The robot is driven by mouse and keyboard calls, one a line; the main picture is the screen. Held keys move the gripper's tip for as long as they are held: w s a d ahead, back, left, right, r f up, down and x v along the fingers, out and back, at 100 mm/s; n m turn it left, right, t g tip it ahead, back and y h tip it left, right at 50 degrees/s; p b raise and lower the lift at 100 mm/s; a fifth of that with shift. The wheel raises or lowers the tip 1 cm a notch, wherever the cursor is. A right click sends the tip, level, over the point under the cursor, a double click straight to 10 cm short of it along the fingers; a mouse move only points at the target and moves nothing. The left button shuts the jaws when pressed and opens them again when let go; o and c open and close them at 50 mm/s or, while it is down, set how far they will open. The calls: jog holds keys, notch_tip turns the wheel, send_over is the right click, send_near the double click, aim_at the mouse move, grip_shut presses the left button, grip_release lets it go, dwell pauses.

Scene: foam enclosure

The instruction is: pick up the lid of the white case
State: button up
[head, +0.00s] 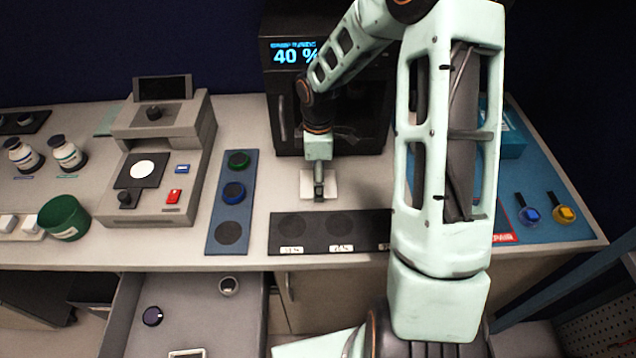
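A small white square thing (332,188), which looks like the white case, lies on the light worktop in front of the black cabinet. My gripper (319,194) points down over its middle and hides part of it. From this view I cannot tell where the lid meets the case, whether the fingers touch it, or whether they are open or shut.
A black cabinet (283,125) with a "40 %" display stands close behind. A dark labelled mat (310,236) lies in front, and a blue strip (217,215) with round pads lies left. A grey machine (195,150) stands further left. An open drawer (190,315) is below.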

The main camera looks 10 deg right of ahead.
jog(key=shift+s, duration=0.15)
jog(key=c, duration=1)
jog(key=shift+c, duration=0.4)
